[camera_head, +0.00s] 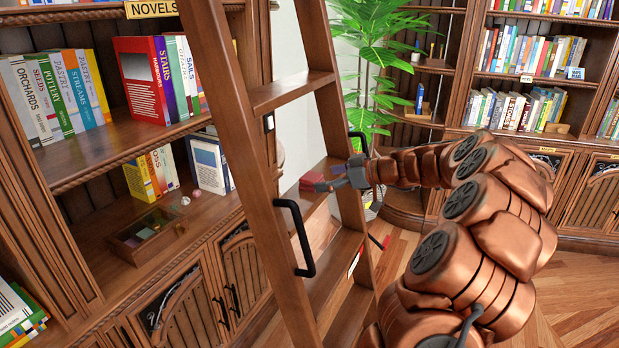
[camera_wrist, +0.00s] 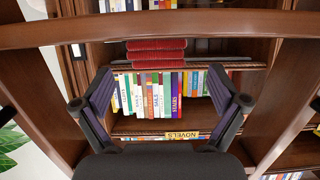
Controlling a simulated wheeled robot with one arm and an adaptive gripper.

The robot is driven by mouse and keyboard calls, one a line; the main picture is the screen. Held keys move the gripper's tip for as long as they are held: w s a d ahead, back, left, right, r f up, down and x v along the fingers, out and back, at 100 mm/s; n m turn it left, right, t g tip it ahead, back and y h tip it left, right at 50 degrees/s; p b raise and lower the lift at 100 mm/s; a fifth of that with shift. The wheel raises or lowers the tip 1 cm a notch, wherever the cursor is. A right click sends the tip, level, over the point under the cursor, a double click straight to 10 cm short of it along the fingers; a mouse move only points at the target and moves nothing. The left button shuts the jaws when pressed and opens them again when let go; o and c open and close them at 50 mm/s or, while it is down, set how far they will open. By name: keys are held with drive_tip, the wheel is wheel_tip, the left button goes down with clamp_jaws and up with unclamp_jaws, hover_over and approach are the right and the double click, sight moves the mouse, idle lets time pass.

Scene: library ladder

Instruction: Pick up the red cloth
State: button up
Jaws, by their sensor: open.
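The red cloth (camera_head: 311,182) looks like a small folded stack lying on a step of the wooden ladder (camera_head: 236,110). My gripper (camera_head: 326,180) reaches in from the right between the ladder rails, close to the cloth's right side in the head view. In the wrist view its two fingers (camera_wrist: 160,92) are spread wide, with nothing held between them. I cannot tell whether a finger touches the cloth.
Black handles (camera_head: 298,240) stick out from the ladder rails. A bookcase with books (camera_head: 160,80) and a small display box (camera_head: 148,232) stands at the left. A green plant (camera_head: 375,50) and more shelves are behind. Wooden floor (camera_head: 575,290) is clear at the lower right.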

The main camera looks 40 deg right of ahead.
sight(317, 177)
drive_tip(key=p+x, duration=0.2)
drive_tip(key=x, duration=0.1)
drive_tip(key=p+x, duration=0.1)
drive_tip(key=shift+w+r, duration=0.2)
drive_tip(key=shift+w, duration=0.15)
drive_tip(key=shift+w+a+f, duration=0.2)
drive_tip(key=shift+w, duration=0.1)
drive_tip(key=c, duration=1.2)
drive_tip(key=shift+r, duration=0.1)
